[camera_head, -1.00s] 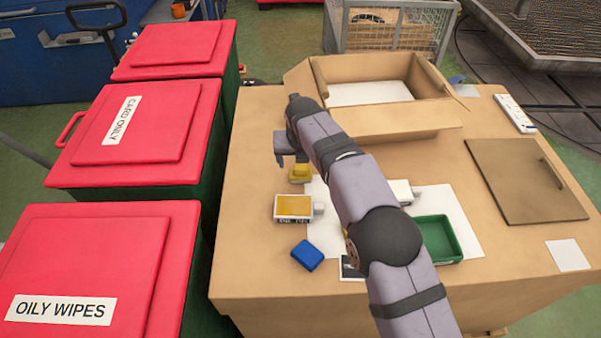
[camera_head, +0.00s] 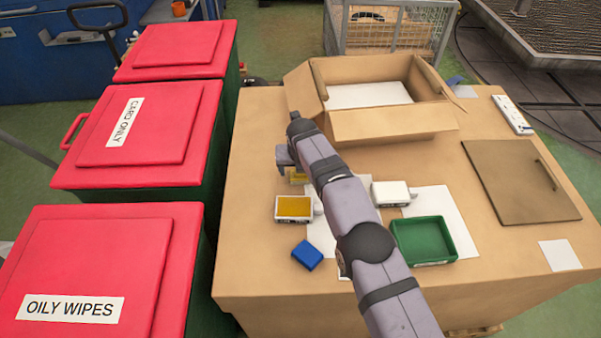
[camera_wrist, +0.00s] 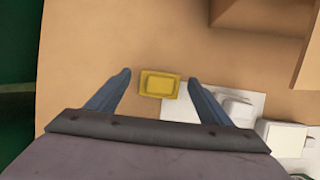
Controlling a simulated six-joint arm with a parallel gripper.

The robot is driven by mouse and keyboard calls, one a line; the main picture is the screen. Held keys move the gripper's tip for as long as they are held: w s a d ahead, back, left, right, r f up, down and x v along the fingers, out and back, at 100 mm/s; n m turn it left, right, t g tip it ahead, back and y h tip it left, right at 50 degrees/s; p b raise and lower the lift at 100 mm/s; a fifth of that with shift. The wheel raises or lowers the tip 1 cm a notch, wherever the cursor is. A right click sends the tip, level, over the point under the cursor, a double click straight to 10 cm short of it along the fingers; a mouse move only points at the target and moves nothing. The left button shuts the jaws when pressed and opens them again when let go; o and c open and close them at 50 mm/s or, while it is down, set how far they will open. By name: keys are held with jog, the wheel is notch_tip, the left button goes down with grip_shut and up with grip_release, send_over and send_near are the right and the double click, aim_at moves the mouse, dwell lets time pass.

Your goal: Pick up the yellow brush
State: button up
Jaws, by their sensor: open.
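The yellow brush (camera_head: 297,177) is a small yellow block lying on the tan tabletop, left of the middle. In the head view my gripper (camera_head: 285,157) is just over it and hides part of it. In the wrist view the yellow brush (camera_wrist: 158,84) shows as a yellow rectangle between the two blue-grey fingers. My gripper (camera_wrist: 159,77) is open, with one finger to each side of the brush and nothing held. I cannot tell the exact height of the fingertips above the table.
A yellow-topped white box (camera_head: 294,208) and a blue block (camera_head: 307,255) lie nearer. A white handled item (camera_head: 391,193) and green tray (camera_head: 430,240) are to the right. An open carton (camera_head: 390,122) stands behind; red-lidded bins (camera_head: 150,125) stand left.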

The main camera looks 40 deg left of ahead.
jog(key=shift+f, duration=0.25)
jog(key=c, duration=1.1)
jog(key=shift+c, duration=0.2)
jog(key=shift+r, duration=0.1)
jog(key=shift+w+a+r, duration=0.1)
jog(key=shift+r, duration=0.35)
notch_tip(320, 180, up, 7)
jog(key=shift+p, duration=0.9)
jog(key=shift+r+p, duration=1)
jog(key=shift+p, duration=0.1)
